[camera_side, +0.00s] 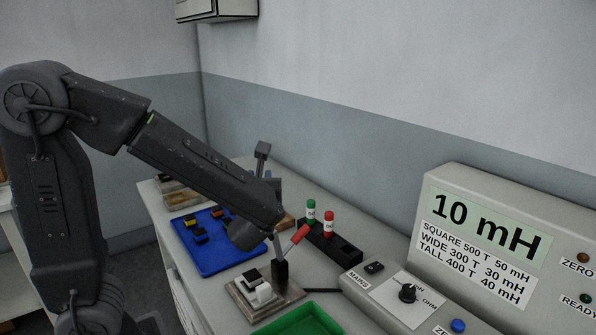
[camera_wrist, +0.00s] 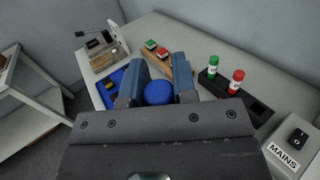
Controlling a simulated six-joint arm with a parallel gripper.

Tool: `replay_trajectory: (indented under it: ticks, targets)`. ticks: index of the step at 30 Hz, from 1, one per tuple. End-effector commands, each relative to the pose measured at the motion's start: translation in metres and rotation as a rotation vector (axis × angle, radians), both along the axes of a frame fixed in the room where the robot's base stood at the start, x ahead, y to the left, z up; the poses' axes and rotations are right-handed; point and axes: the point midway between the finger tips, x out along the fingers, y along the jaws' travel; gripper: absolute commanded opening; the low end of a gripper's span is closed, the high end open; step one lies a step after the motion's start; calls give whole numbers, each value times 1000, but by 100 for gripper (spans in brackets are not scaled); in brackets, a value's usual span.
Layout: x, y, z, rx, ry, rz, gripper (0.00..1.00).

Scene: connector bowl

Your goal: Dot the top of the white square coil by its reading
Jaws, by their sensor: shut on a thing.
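The white coil (camera_side: 262,293) sits in a wooden fixture (camera_side: 244,309) in the side view, with a dark part beside it. A raised red lever handle (camera_side: 299,236) leans over the fixture. The meter display (camera_side: 484,222) reads 10 mH. The legend below (camera_side: 474,263) lists SQUARE 500 T 50 mH, WIDE 300 T 30 mH, TALL 400 T 40 mH. In the wrist view my gripper (camera_wrist: 158,75) is shut on a round blue thing (camera_wrist: 158,93), apparently a blue marker. My arm hides the fingers' hold in the side view. The coil is not visible in the wrist view.
A dark rack (camera_side: 345,250) holds a green-capped marker (camera_side: 311,210) and a red-capped marker (camera_side: 328,224). A blue tray (camera_side: 222,262) holds several small parts. A green tray (camera_side: 303,322) lies at the front. A wooden strip (camera_wrist: 180,70) carries red and green pieces. The meter stands right.

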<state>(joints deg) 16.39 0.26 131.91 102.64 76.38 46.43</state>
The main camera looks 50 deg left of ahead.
Motion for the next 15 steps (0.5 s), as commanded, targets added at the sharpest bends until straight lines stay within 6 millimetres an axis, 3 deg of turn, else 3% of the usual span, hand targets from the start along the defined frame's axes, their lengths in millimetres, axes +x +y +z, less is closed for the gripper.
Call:
replay_trajectory:
  ticks: [5, 15]
  targets:
    - [-35, 6, -4, 0, -1, 93, 11]
    - [-32, 6, -48, 2, 2, 87, 11]
